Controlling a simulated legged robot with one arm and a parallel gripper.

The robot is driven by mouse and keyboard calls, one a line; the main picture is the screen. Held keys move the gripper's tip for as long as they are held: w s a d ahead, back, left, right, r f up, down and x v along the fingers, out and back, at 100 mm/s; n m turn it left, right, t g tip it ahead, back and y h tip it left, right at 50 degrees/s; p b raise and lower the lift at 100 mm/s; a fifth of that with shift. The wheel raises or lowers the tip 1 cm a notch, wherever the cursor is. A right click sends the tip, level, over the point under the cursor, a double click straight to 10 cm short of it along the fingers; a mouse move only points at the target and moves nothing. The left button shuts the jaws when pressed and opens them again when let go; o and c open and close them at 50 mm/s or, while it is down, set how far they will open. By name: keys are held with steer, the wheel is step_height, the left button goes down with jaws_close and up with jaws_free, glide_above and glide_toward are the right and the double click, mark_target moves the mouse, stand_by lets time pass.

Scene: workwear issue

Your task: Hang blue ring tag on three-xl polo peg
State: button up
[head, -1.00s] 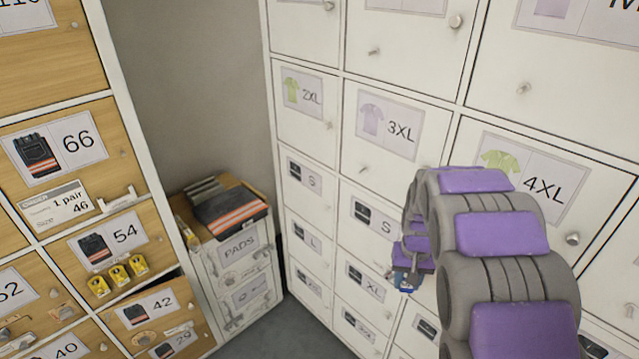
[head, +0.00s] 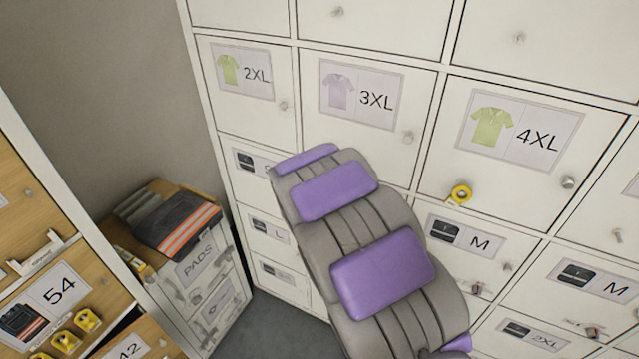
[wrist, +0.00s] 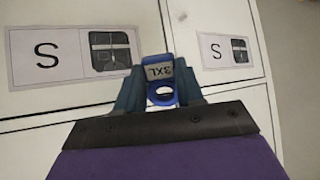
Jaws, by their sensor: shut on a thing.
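The blue ring tag (wrist: 160,97) is in my gripper (wrist: 160,82) in the wrist view. The gripper is shut on it, and its 3XL label shows upside down. The white three-xl polo door (head: 325,125) is at upper centre in the head view, with a purple polo picture and a round knob (head: 408,136) at lower right. The three-xl polo peg, at that door's lower left earlier, is not visible now; my arm covers that area. My gripper and the tag are also hidden behind my arm in the head view.
A yellow ring tag (head: 460,194) hangs at the lower left of the 4XL door (head: 440,165). The 2XL door (head: 240,122) is left of 3XL. S-labelled doors (wrist: 75,55) face the wrist camera. A PADS cabinet (head: 201,262) stands at lower left.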

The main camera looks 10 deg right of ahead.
steer(key=shift+w+r+t+h, duration=0.1)
steer(key=shift+w+t+h, duration=0.15)
steer(key=shift+t, duration=0.35)
steer(key=shift+a+r+t, duration=0.15)
steer(key=shift+r+t, duration=0.05)
steer(key=shift+t, duration=0.1)
steer(key=s+d+r+m+t+h+b, duration=0.25)
steer(key=d+r+t+h, duration=0.2)
steer(key=r, duration=0.25)
steer(key=shift+t+h, duration=0.3)
steer(key=shift+t, duration=0.05)
steer(key=w, duration=0.4)
steer(key=shift+w+f+b, duration=0.25)
steer(key=shift+f+b, duration=0.1)
steer(key=shift+f, duration=0.05)
steer(key=d, duration=0.1)
steer(key=w+d, duration=0.1)
steer(key=shift+d, duration=0.35)
jaws_close()
steer(key=shift+w+f, duration=0.25)
steer(key=shift+w, duration=0.3)
